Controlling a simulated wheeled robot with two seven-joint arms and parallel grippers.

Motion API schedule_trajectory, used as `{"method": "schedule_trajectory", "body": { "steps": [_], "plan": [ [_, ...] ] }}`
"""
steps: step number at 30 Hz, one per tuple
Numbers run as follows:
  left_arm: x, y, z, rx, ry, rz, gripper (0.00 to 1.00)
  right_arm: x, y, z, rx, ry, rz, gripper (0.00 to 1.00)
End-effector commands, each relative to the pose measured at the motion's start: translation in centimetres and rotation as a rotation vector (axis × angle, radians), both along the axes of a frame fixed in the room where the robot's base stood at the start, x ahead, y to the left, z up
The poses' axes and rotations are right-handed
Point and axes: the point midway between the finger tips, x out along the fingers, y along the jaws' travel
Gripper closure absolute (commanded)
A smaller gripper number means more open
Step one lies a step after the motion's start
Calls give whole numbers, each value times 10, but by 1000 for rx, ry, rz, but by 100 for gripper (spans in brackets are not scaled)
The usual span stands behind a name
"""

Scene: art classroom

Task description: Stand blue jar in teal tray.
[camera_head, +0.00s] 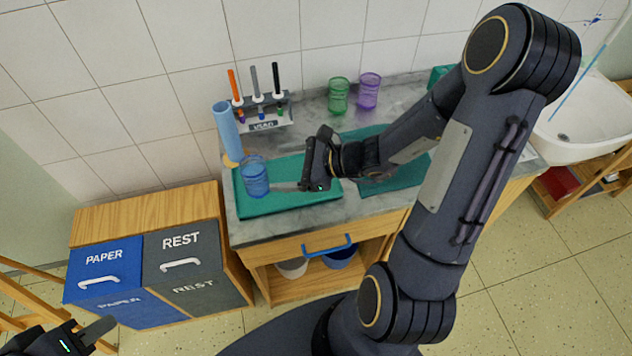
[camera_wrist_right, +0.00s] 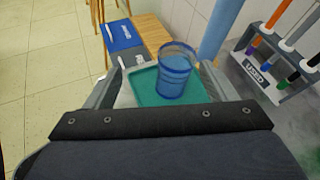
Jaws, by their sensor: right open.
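The blue jar (camera_head: 255,180) stands upright in the left part of the teal tray (camera_head: 292,204) on the grey counter. In the right wrist view the blue jar (camera_wrist_right: 174,72) is upright on the tray (camera_wrist_right: 144,90), ahead of and between my spread fingers. My right gripper (camera_head: 280,187) is open, low over the tray at the jar's right side. Whether a finger touches the jar is not clear. My left gripper (camera_head: 98,332) is at the bottom left corner, far from the counter, only partly in frame; its opening cannot be told.
A blue cylinder (camera_head: 227,132) stands just behind the jar. A marker rack (camera_head: 265,122), a green jar (camera_head: 338,96) and a purple jar (camera_head: 369,91) stand along the wall. A teal mat (camera_head: 400,178) lies right of the tray. Bins (camera_head: 182,262) stand left; a sink (camera_head: 580,125) is at right.

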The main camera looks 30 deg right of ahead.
Motion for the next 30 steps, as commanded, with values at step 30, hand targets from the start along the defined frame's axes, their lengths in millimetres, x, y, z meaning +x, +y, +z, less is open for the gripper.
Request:
{"method": "schedule_trajectory", "body": {
  "steps": [30],
  "plan": [
    [0,0,0,0,0,0,69,-189,-11,94,-1489,-881,1248,22]
  ]
}}
